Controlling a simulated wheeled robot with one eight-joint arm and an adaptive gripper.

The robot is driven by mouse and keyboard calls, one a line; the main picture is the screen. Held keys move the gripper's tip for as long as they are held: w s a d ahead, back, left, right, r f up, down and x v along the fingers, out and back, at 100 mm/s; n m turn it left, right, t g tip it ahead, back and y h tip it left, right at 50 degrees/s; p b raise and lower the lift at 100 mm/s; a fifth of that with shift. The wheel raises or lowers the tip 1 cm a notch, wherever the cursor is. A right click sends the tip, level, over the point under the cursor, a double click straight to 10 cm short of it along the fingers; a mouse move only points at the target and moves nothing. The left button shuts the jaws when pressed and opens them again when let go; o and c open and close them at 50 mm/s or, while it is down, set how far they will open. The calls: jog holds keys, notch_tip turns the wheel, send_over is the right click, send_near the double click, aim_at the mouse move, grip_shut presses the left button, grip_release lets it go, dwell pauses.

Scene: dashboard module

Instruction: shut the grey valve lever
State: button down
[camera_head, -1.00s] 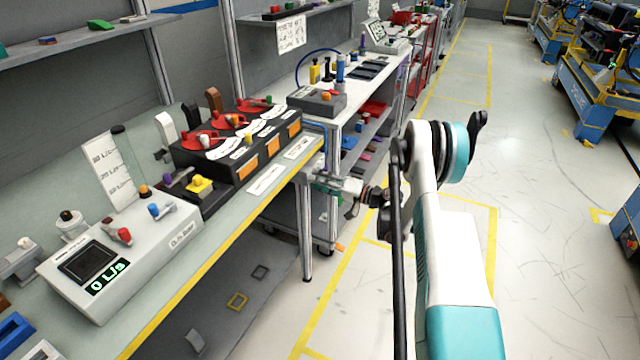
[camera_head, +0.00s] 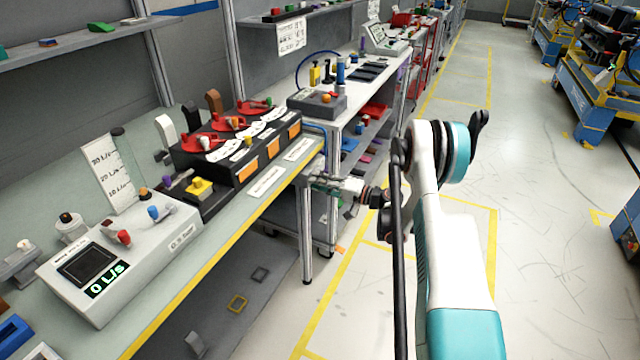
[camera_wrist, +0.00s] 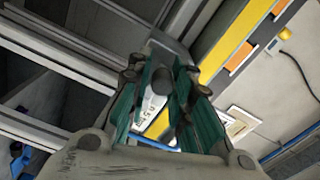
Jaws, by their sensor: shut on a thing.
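My gripper (camera_head: 318,180) is at the right front corner of the workbench, with the jaws pointing left along its yellow-striped edge. In the wrist view, its green fingers (camera_wrist: 160,85) are closed in, with a narrow gap between them. A grey piece (camera_wrist: 168,48) shows at the fingertips and looks like what they hold. It may be the grey valve lever; its shape and mounting are mostly hidden by the fingers, and I cannot tell its angle. In the head view the fingertips and the held piece are too small to make out.
The workbench (camera_head: 222,243) carries a flow meter box (camera_head: 125,258) reading 0 L/s and a black module (camera_head: 240,165) with red dials and orange labels. A second bench (camera_head: 330,112) stands behind.

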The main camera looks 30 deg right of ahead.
jog(key=shift+r, duration=0.2)
jog(key=c, duration=1.5)
grip_release()
jog(key=v, duration=1.2)
